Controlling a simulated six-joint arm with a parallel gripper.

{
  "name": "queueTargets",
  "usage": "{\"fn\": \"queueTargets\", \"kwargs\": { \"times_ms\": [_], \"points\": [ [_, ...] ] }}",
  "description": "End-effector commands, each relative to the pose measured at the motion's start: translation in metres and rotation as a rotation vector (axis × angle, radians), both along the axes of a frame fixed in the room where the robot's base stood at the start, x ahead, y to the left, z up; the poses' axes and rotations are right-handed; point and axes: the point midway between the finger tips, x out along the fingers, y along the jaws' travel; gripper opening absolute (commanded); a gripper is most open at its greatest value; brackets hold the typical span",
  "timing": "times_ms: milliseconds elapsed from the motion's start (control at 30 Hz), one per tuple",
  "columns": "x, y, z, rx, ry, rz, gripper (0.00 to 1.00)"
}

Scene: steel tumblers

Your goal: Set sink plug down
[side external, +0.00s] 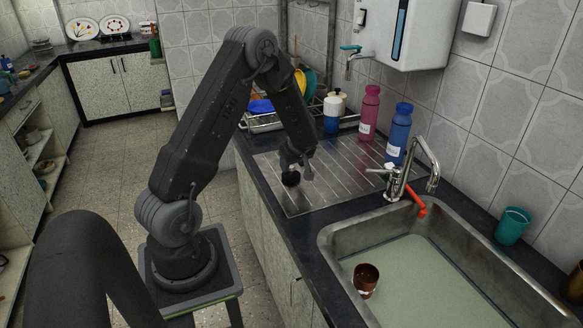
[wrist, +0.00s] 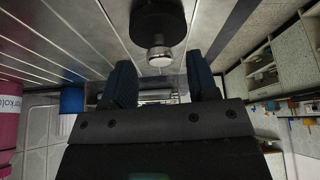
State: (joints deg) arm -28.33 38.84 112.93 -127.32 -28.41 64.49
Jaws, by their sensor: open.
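The sink plug is a black disc with a round metal knob. In the side external view the plug (side external: 291,178) appears to rest on the ribbed steel drainboard (side external: 335,180), near its left edge. My gripper (side external: 299,167) is low over the drainboard, right at the plug. In the wrist view the plug (wrist: 157,18) is at top centre, with its knob facing my gripper (wrist: 161,70). The two dark fingers are apart, with a clear gap on each side of the knob. The plug's far side is hidden.
A steel sink (side external: 440,270) with a brown cup (side external: 366,280) in it lies to the right of the drainboard. A pink bottle (side external: 369,112) and a blue bottle (side external: 398,133) stand along the back. The faucet (side external: 402,175) rises beside the sink. The drainboard's middle is bare.

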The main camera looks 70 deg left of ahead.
Motion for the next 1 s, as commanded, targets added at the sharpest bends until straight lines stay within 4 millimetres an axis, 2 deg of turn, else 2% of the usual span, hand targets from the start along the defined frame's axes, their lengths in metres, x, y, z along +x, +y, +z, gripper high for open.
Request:
{"fn": "queueTargets", "kwargs": {
  "times_ms": [100, 300, 567, 667, 767, 867, 900, 967, 1000],
  "points": [
    [0.003, -0.011, 0.026, 0.003, -0.005, -0.002, 0.54],
    [0.003, -0.028, 0.062, 0.003, -0.004, -0.002, 0.54],
    [0.005, -0.039, 0.088, 0.004, -0.006, -0.004, 0.54],
    [0.015, -0.041, 0.103, 0.039, -0.053, -0.046, 0.54],
    [0.039, -0.049, 0.138, 0.116, -0.176, -0.156, 0.54],
    [0.07, -0.075, 0.19, 0.196, -0.352, -0.335, 0.54],
    [0.081, -0.091, 0.211, 0.216, -0.425, -0.419, 0.54],
    [0.091, -0.12, 0.241, 0.235, -0.521, -0.55, 0.54],
    [0.095, -0.142, 0.259, 0.237, -0.576, -0.639, 0.54]
  ]
}}
